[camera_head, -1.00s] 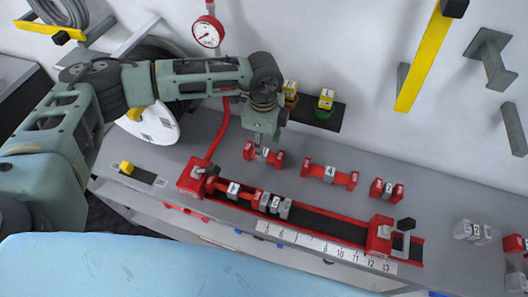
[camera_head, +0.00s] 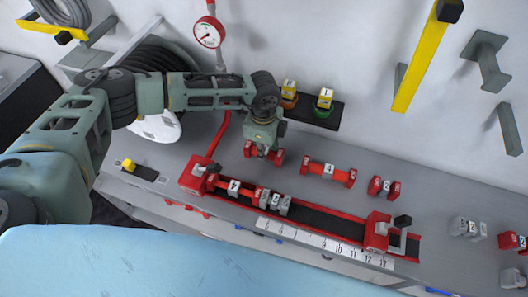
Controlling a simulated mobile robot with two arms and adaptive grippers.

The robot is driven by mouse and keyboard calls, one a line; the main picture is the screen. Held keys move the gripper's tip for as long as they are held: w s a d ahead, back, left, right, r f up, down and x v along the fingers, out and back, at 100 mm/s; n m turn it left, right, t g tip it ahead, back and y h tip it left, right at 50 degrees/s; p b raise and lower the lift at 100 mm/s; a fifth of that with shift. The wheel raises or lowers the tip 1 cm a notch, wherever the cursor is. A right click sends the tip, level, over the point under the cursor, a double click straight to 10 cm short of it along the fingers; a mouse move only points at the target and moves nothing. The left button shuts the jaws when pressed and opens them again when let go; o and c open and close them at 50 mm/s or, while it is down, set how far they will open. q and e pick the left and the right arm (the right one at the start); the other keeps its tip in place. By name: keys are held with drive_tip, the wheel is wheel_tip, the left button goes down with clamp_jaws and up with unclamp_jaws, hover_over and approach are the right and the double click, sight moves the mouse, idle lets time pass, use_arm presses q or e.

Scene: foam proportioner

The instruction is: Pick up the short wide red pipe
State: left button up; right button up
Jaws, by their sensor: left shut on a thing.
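My left gripper (camera_head: 263,151) comes down from above and is shut on a short red pipe (camera_head: 278,157) on the grey bench. The pipe's two red ends show on either side of the fingers; its middle is hidden. I cannot tell whether it is clear of the bench. To its right lie a longer red pipe labelled 4 (camera_head: 328,172) and a small red pipe labelled 2 (camera_head: 384,187). My right gripper is not in view.
A red-ended rail (camera_head: 330,222) with fitted pieces and a number scale runs along the bench front. A red hose (camera_head: 219,136) rises left of the gripper to a gauge (camera_head: 208,33). A dark shelf (camera_head: 340,110) behind holds two yellow-topped items. Grey pieces (camera_head: 468,228) lie at right.

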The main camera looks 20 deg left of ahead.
use_arm(q)
clamp_jaws()
drive_tip(key=shift+r, duration=0.2)
drive_tip(key=shift+r+b, duration=0.25)
drive_tip(key=shift+b, duration=0.05)
drive_tip(key=r+b, duration=0.1)
drive_tip(key=d+r+b, duration=0.1)
drive_tip(key=r, duration=0.1)
drive_tip(key=shift+s+r, duration=0.15)
drive_tip(key=s+d+r+b, duration=0.4)
drive_tip(key=d+r, duration=0.2)
drive_tip(key=d, duration=0.3)
drive_tip(key=s+r+p, duration=0.6)
drive_tip(key=r, duration=0.3)
drive_tip(key=shift+d+r, duration=0.15)
drive_tip(key=shift+r, duration=0.25)
